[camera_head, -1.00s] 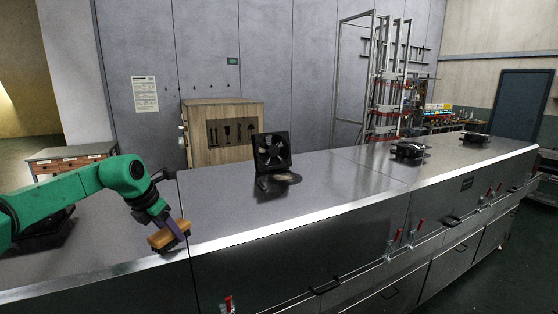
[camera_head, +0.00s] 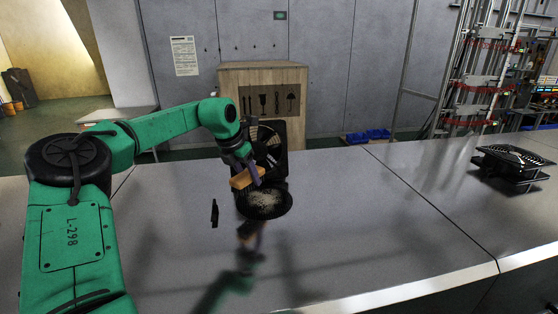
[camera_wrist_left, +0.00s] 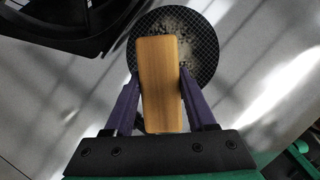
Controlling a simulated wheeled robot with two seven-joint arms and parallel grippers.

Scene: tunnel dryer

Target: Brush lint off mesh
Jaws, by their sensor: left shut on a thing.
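My left gripper (camera_head: 250,176) is shut on a wooden brush (camera_head: 246,178), whose tan block also shows between the purple fingers in the left wrist view (camera_wrist_left: 158,82). A round dark mesh (camera_head: 264,203) with pale grey lint on it lies on the metal top, in front of a black fan. The lint (camera_wrist_left: 172,40) shows on the mesh in the left wrist view, partly covered by the brush. The brush is over the mesh; I cannot tell whether its underside touches. My right gripper is not in view.
The black fan housing (camera_head: 270,138) stands upright just behind the mesh. A small black piece (camera_head: 214,213) is left of the mesh. Another fan unit (camera_head: 511,165) sits at the right. The metal top (camera_head: 350,220) is clear between. A wooden crate (camera_head: 264,95) stands behind.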

